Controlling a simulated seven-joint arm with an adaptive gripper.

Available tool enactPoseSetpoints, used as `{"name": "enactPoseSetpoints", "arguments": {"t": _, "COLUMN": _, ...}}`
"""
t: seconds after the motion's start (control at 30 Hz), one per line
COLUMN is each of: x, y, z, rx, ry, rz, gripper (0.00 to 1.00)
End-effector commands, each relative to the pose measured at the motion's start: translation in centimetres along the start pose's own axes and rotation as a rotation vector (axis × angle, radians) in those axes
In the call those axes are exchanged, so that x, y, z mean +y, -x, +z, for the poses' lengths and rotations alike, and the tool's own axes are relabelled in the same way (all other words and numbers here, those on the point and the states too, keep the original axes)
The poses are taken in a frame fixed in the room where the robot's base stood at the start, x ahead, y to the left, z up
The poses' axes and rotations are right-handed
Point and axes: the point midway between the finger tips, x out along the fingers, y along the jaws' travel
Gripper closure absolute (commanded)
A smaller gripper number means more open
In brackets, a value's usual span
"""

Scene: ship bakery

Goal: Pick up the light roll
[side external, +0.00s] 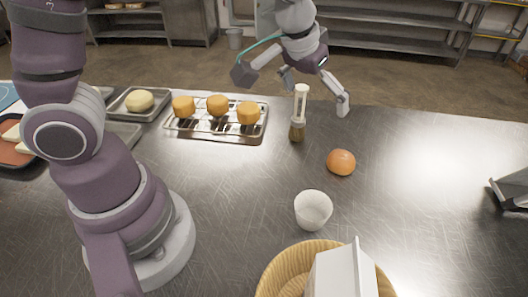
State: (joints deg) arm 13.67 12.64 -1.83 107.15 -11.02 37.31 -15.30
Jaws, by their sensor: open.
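A pale, cream-coloured round roll or dough ball (140,101) sits on a dark metal tray (159,112) at the back left of the steel table. A glossy orange-brown roll (341,162) lies by itself on the table, right of centre. My gripper (315,92) is open at the back of the table, its fingers spread and pointing down. A brush (298,113) with a pale handle stands upright, bristles down, and appears between or in front of the fingers. I cannot tell whether they touch it. Both round pieces are apart from my gripper.
Several golden cakes, including one at the left (183,106), sit on a wire rack (190,127). A white cup (313,211) stands front centre, behind a wicker basket (276,270) holding a white carton (340,275). A metal object (511,190) is at the right edge. The table's right middle is clear.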

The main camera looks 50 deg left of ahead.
Motion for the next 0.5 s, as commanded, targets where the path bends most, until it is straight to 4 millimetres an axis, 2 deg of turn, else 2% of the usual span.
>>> {"name": "enactPoseSetpoints", "arguments": {"t": 0.03, "x": 1.1, "y": -2.1, "z": -0.2, "rx": -0.016, "ry": 0.003, "rz": -0.009, "gripper": 0.04}}
{"name": "enactPoseSetpoints", "arguments": {"t": 0.13, "x": 2.8, "y": -5.4, "z": -0.5, "rx": -0.02, "ry": 0.024, "rz": -0.025, "gripper": 0.04}}
{"name": "enactPoseSetpoints", "arguments": {"t": 0.3, "x": 3.9, "y": -8.2, "z": -0.4, "rx": -0.023, "ry": 0.041, "rz": -0.038, "gripper": 0.04}}
{"name": "enactPoseSetpoints", "arguments": {"t": 0.5, "x": 3.8, "y": -12.0, "z": -0.3, "rx": -0.023, "ry": 0.043, "rz": -0.041, "gripper": 0.04}}
